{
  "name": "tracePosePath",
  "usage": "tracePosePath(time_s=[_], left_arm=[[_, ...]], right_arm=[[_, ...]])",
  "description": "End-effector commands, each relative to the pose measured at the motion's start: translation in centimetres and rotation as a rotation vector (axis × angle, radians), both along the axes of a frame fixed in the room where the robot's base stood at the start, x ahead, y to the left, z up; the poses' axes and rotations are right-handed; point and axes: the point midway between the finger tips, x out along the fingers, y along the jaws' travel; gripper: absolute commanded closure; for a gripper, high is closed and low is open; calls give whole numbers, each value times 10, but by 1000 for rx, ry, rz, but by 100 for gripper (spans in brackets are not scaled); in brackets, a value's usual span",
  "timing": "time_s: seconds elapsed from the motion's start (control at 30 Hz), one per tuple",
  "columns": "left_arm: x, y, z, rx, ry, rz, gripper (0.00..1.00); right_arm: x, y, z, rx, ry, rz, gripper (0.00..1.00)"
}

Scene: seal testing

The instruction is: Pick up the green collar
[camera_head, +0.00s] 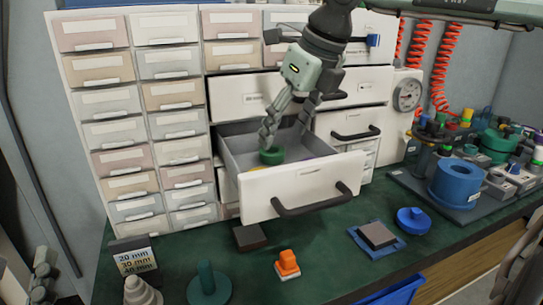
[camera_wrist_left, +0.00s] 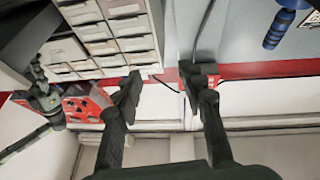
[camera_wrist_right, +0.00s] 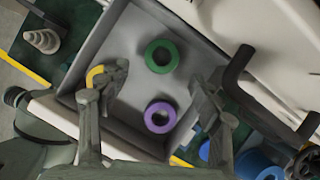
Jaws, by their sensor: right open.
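The green collar (camera_head: 271,157) lies flat on the floor of an open drawer (camera_head: 310,184). It is a ring, seen from above in the right wrist view (camera_wrist_right: 149,60). My right gripper (camera_head: 283,128) reaches down into the drawer, open, with its fingertips above the drawer floor near the collar. In the right wrist view the gripper's fingers (camera_wrist_right: 164,88) are spread wide, with the collar beyond them and nothing between them. My left gripper (camera_wrist_left: 166,90) is open and empty, away from the drawer, and is out of the head view.
A purple ring (camera_wrist_right: 148,116) and a partly hidden yellow ring (camera_wrist_right: 91,76) share the drawer. The drawer walls and front handle (camera_head: 318,203) surround the right gripper. An orange part (camera_head: 287,262) and a blue disc (camera_head: 413,221) stand on the green bench.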

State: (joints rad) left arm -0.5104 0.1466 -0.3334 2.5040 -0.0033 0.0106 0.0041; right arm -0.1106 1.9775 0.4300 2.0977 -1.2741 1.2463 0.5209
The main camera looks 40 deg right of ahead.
Motion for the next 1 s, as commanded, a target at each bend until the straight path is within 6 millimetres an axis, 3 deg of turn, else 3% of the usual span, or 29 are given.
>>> tracePosePath(time_s=[0.33, 0.63, 1.0], left_arm=[[-2, 2, 7, -17, -52, 4, 60], [-3, 3, 11, -23, -70, 5, 60], [-2, 3, 9, -21, -66, 7, 60]], right_arm=[[23, 2, -40, 0, 3, -2, 35], [26, 3, -43, 1, -1, -2, 35], [26, 3, -43, 0, 0, -1, 80]])
